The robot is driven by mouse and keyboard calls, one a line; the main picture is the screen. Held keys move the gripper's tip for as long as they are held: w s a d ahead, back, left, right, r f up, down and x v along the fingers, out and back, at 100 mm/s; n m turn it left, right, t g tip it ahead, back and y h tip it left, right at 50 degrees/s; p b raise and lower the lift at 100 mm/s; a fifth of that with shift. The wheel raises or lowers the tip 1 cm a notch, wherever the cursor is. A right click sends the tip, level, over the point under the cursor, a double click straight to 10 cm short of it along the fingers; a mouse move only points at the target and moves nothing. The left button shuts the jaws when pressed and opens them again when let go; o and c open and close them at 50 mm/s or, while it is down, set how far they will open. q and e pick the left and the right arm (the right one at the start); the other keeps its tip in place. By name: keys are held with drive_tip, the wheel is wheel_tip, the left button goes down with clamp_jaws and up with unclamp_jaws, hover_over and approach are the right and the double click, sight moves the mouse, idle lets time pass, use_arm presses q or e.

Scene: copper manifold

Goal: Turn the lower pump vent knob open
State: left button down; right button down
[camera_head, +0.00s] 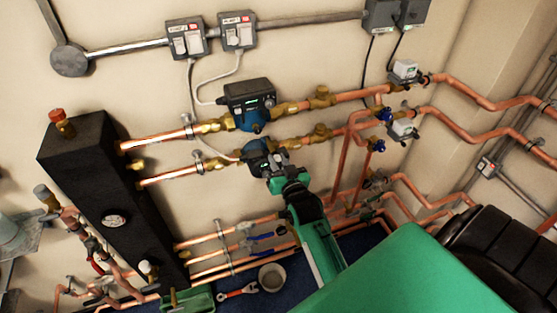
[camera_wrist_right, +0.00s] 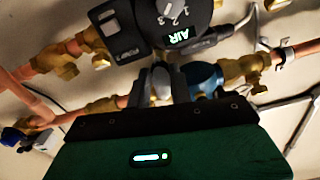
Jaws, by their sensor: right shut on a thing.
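The lower pump (camera_head: 254,150) sits on the lower copper line, mostly covered by my right gripper (camera_head: 276,161). In the right wrist view, my right gripper (camera_wrist_right: 160,84) has its grey fingers close together at the pump, shut on the vent knob. A dark pump head with a numbered dial and a lit AIR label (camera_wrist_right: 179,37) shows just above the fingers.
The upper pump (camera_head: 249,101) stands close above. Brass valves (camera_head: 214,165) and copper pipes flank the pumps. A black manifold (camera_head: 100,190) stands at left. A wrench (camera_head: 238,292) and a bowl (camera_head: 272,277) lie below.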

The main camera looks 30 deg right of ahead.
drive_tip(key=m+p, duration=0.1)
drive_tip(key=m, duration=0.2)
drive_tip(key=shift+r+m, duration=0.1)
drive_tip(key=shift+m, duration=0.3)
drive_tip(key=m, duration=0.3)
drive_tip(key=shift+m+p, duration=0.3)
drive_tip(key=shift+p, duration=0.1)
drive_tip(key=m+p, duration=0.1)
drive_tip(key=m, duration=0.5)
drive_tip(key=shift+m, duration=0.3)
drive_tip(key=c, duration=1.3)
unclamp_jaws()
drive_tip(key=shift+o, duration=0.2)
drive_tip(key=p+v, duration=0.1)
drive_tip(key=v, duration=1.3)
drive_tip(key=shift+w, duration=0.15)
